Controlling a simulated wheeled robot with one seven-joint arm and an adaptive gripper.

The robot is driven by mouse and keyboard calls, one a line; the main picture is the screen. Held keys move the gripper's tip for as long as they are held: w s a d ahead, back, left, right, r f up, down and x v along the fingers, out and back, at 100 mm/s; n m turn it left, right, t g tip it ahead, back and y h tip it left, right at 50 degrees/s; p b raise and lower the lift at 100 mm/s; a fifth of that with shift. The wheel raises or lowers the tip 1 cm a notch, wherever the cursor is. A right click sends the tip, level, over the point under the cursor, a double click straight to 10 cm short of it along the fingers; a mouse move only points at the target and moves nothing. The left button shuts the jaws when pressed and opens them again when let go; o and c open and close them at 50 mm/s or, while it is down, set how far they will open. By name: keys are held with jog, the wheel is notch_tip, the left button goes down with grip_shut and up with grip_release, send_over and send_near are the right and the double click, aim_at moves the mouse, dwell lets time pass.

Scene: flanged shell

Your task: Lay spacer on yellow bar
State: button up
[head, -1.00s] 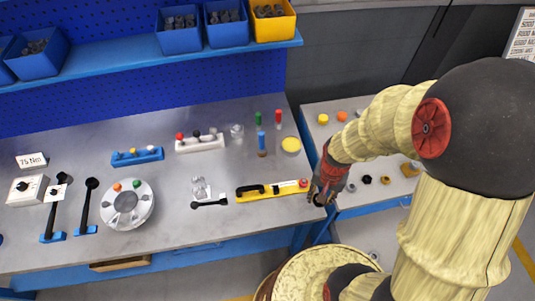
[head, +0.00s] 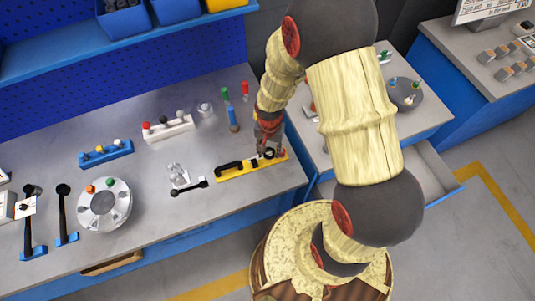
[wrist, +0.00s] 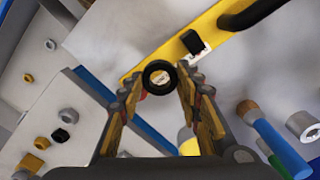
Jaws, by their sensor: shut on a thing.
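The yellow bar (head: 232,172) lies on the grey bench near its right front edge, with a black handle on it. In the wrist view the bar (wrist: 205,22) runs from the upper right to the middle. My gripper (head: 269,150) is over the bar's right end. In the wrist view my gripper (wrist: 158,84) is shut on a black ring, the spacer (wrist: 148,71). Part of the bar and a pale round mark show through the ring's hole. I cannot tell whether the ring touches the bar.
A black lever (head: 188,188) and a clear part (head: 178,174) lie left of the bar. A blue-handled tool (head: 232,118) stands behind it. A second table (head: 424,115) with an open drawer (head: 430,172) is at the right, across a gap.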

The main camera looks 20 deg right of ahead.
aim_at(268, 151)
jog(key=shift+w+a+f, duration=0.1)
jog(key=shift+w+f, duration=0.2)
jog(key=shift+f, duration=0.05)
jog(key=shift+w+f+b, duration=0.1)
jog(key=shift+f+b, duration=0.2)
jog(key=shift+f, duration=1.3)
jog(key=shift+f, duration=0.1)
jog(key=o, duration=1.2)
jog(key=shift+o, duration=0.2)
